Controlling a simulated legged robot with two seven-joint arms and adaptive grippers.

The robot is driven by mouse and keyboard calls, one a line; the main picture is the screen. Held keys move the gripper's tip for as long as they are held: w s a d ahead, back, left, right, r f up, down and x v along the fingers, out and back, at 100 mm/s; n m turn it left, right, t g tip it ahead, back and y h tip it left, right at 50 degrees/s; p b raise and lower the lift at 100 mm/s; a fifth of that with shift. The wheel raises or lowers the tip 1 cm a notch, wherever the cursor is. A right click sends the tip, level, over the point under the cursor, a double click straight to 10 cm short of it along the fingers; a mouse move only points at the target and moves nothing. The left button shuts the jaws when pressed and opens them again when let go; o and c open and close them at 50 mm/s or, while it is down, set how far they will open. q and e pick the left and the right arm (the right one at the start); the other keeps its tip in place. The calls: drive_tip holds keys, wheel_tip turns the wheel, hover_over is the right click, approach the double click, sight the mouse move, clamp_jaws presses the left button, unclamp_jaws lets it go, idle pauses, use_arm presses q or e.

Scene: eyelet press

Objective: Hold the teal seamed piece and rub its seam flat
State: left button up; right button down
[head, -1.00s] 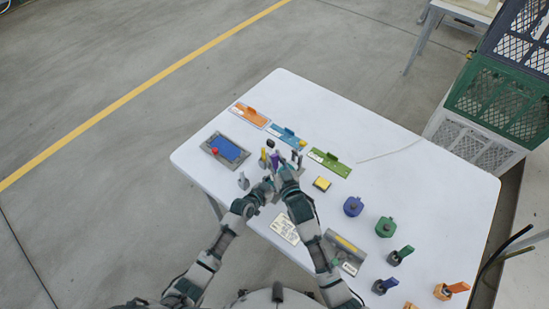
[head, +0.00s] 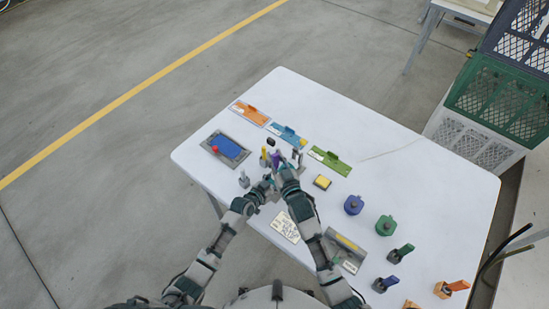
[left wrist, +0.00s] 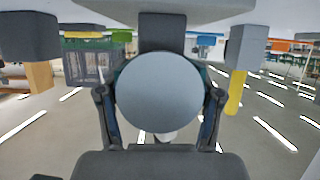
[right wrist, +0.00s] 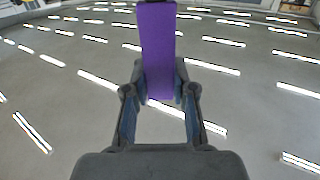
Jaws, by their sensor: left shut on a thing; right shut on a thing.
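My left gripper (head: 268,183) is at the table's front left part, beside my right gripper (head: 284,169). In the left wrist view, my left gripper's fingers (left wrist: 160,115) are shut on a round, flat grey disc (left wrist: 160,92). In the right wrist view, my right gripper's fingers (right wrist: 159,105) are shut on a purple bar (right wrist: 158,45) that points away from the palm. The bar shows small in the head view. I cannot make out a teal seamed piece or a seam; the hands hide part of this spot.
A tray with a blue pad (head: 230,147) and red knob lies left of the hands. Orange (head: 251,114), blue (head: 280,132) and green (head: 329,161) plates lie behind. A yellow-topped block (head: 322,182) and several tools stand right. The table's far right (head: 400,170) is clear.

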drive_tip(key=shift+w+d, duration=0.55)
drive_tip(key=shift+w, duration=0.05)
drive_tip(key=shift+w, duration=0.1)
drive_tip(key=shift+w+d, duration=0.55)
drive_tip(key=shift+w, duration=0.15)
drive_tip(key=shift+w+d, duration=0.6)
drive_tip(key=shift+w, duration=0.25)
drive_tip(key=shift+w+d+f, duration=0.1)
drive_tip(key=shift+w+d, duration=0.45)
drive_tip(key=shift+w, duration=0.25)
